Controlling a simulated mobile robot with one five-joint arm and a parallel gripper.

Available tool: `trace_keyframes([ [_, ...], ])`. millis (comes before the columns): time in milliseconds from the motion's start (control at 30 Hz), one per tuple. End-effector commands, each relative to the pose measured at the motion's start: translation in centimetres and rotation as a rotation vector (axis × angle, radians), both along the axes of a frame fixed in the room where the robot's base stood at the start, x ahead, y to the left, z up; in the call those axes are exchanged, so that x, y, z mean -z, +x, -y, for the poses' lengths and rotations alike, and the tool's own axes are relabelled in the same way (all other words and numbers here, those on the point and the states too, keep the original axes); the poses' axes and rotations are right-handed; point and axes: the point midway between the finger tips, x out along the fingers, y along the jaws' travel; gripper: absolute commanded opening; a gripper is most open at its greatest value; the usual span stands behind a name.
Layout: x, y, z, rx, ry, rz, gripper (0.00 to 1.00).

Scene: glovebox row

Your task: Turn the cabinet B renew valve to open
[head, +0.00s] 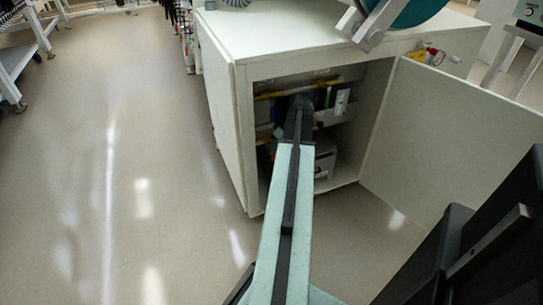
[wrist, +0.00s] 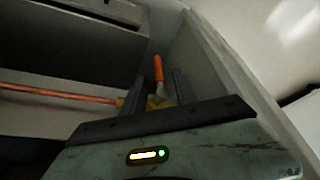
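The valve's orange lever handle (wrist: 158,68) stands nearly upright in the wrist view. A yellowish valve body (wrist: 124,102) shows at its foot, at the end of a copper-coloured pipe (wrist: 60,95). My gripper (wrist: 160,82) is open, with one dark finger on each side of the handle; I cannot tell whether either touches it. In the head view my arm reaches into the open cabinet (head: 285,32), and my gripper (head: 304,102) is dark and partly hidden inside. A yellow-orange pipe (head: 285,92) runs along its back; the handle cannot be made out there. No cabinet letter is readable.
The cabinet door (head: 440,140) stands wide open on the right. A cabinet side wall (wrist: 215,65) is close to the right of my gripper. A grey box (head: 323,160) sits low inside. The floor (head: 120,170) to the left is clear.

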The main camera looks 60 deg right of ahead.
Motion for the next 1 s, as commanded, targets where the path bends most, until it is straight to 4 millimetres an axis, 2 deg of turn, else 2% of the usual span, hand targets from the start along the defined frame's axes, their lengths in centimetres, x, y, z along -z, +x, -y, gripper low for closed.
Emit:
trace_keyframes([
  [33, 1.3, 0.1, 0.1, 0.002, 0.0, 0.0, 0.35],
  [300, 5.9, 1.6, 0.5, 0.009, 0.0, -0.001, 0.35],
  [400, 6.5, 1.9, 0.6, 0.009, 0.001, -0.001, 0.35],
  [667, 6.3, 2.0, 0.5, 0.011, 0.0, -0.001, 0.35],
  [700, 6.3, 2.0, 0.6, 0.011, 0.0, -0.001, 0.24],
  [800, 6.3, 2.0, 0.6, 0.011, 0.0, -0.001, 0.0],
  [1000, 6.3, 1.9, 0.6, 0.011, 0.0, -0.001, 0.0],
])
